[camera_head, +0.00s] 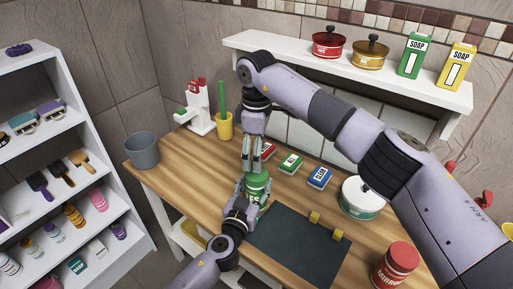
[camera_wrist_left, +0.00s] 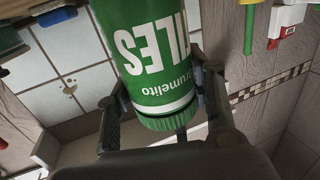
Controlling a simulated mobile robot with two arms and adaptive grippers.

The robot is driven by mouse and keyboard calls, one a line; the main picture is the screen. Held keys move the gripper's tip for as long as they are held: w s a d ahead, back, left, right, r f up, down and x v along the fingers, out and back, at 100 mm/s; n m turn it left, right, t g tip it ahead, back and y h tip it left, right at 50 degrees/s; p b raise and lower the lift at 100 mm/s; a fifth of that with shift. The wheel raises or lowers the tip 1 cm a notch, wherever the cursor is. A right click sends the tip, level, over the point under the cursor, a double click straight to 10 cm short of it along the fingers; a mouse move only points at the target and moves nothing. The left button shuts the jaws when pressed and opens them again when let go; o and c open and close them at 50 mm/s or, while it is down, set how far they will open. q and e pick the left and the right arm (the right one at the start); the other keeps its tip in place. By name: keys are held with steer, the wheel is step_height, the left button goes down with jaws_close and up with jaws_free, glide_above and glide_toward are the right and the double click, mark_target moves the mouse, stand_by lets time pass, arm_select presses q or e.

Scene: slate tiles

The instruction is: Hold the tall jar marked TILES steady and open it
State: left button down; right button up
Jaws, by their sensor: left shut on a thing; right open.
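The tall green jar (camera_head: 257,186) marked TILES stands upright on the wooden table; only part of its lettering shows in the head view. In the left wrist view the jar (camera_wrist_left: 150,62) appears upside down, with its ribbed green lid (camera_wrist_left: 167,121) in place. My left gripper (camera_head: 246,204) is shut around the jar from the front, and its fingers show on both sides of it in the wrist view (camera_wrist_left: 166,108). My right gripper (camera_head: 258,158) points down, open, just above the jar's top. I cannot tell whether its fingertips touch the lid.
A dark mat (camera_head: 290,245) with two yellow blocks lies right of the jar. Small red, green (camera_head: 290,163) and blue (camera_head: 319,178) boxes lie behind it. A white pot (camera_head: 360,200) and red jar (camera_head: 396,265) stand right. A yellow cup (camera_head: 223,127) stands behind.

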mark_target(256, 174)
step_height(256, 174, down, 7)
steer(key=shift+r, duration=0.1)
stand_by(0.4)
steer(key=c, duration=1.2)
steer(key=n, duration=0.3)
steer(key=shift+c, duration=0.3)
steer(key=shift+s+n, duration=0.1)
steer(key=shift+n, duration=0.2)
steer(key=shift+a, duration=0.1)
steer(key=o, duration=1.3)
